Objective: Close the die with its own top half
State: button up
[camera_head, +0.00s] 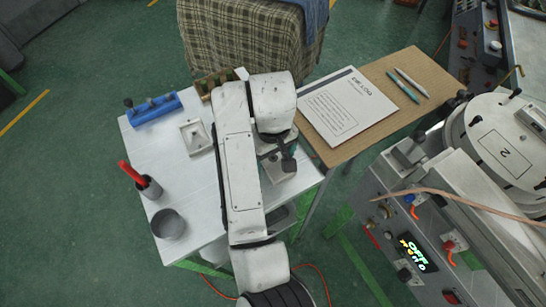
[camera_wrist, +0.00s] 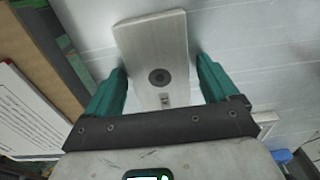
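A flat metal die half with a round dark hole (camera_wrist: 158,40) lies in front of my gripper in the wrist view; its hole suggests the top half. In the head view it shows partly under my wrist as a grey plate (camera_head: 279,171). My gripper (camera_wrist: 160,75) has its teal fingers on either side of this plate, with a slight gap at the right finger; firm contact is not visible. In the head view my gripper (camera_head: 279,156) is mostly hidden by my arm. The other die half (camera_head: 196,137), a pale block with a recess, lies on the white table left of my arm.
A wooden desk with a log sheet (camera_head: 348,105) adjoins at right. The wax machine (camera_head: 430,225) stands beyond.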

jog(key=c, duration=1.1)
jog(key=shift+r, duration=0.1)
jog(key=shift+c, duration=0.2)
